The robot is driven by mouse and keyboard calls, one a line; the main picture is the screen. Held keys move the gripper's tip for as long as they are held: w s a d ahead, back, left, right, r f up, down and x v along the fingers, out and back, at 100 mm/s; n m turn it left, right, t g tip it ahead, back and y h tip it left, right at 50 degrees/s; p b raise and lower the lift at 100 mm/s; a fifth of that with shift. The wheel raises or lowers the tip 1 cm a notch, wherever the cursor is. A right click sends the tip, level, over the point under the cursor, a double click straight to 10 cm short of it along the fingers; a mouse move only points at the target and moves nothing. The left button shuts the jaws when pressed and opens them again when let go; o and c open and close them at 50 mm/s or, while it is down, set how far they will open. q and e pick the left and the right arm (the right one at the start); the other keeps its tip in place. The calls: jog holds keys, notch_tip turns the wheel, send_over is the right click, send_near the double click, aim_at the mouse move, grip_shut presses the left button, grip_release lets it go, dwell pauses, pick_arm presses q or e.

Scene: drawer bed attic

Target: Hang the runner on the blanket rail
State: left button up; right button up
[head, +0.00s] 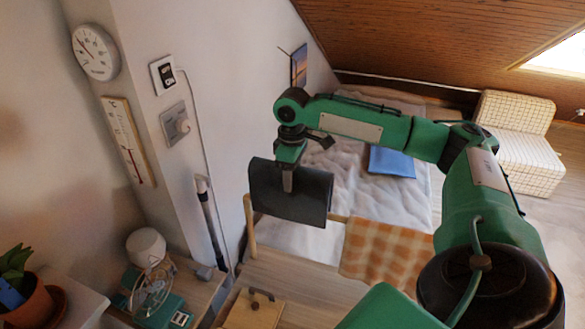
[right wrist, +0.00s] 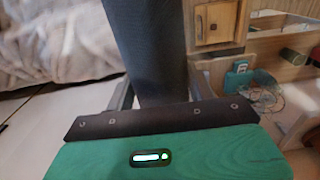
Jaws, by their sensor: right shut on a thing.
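The dark grey runner (head: 290,205) hangs folded from my right gripper (head: 288,180), which is shut on it. The runner is in the air near the left end of the bed's foot. In the right wrist view the runner (right wrist: 148,50) runs up the middle between the fingers. The wooden blanket rail (head: 250,228) stands at the foot of the bed; its left post shows just left of and below the runner. Part of the rail is hidden behind the runner. My left gripper is not in view.
An orange checkered cloth (head: 385,252) hangs on the rail's right part. The bed (head: 350,175) carries rumpled pale bedding and a blue item (head: 391,162). A wall lies to the left, with a fan (head: 152,290) and a small wooden cabinet (head: 252,310) below. A checkered chair (head: 520,140) stands at right.

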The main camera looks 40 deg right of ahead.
jog(key=shift+f+b, duration=1.05)
jog(key=shift+f, duration=4.85)
jog(key=o, duration=1.4)
jog(key=shift+o, duration=0.2)
jog(key=shift+r, duration=0.1)
notch_tip(320, 180, up, 12)
jog(key=b, duration=0.4)
jog(key=shift+r, duration=0.8)
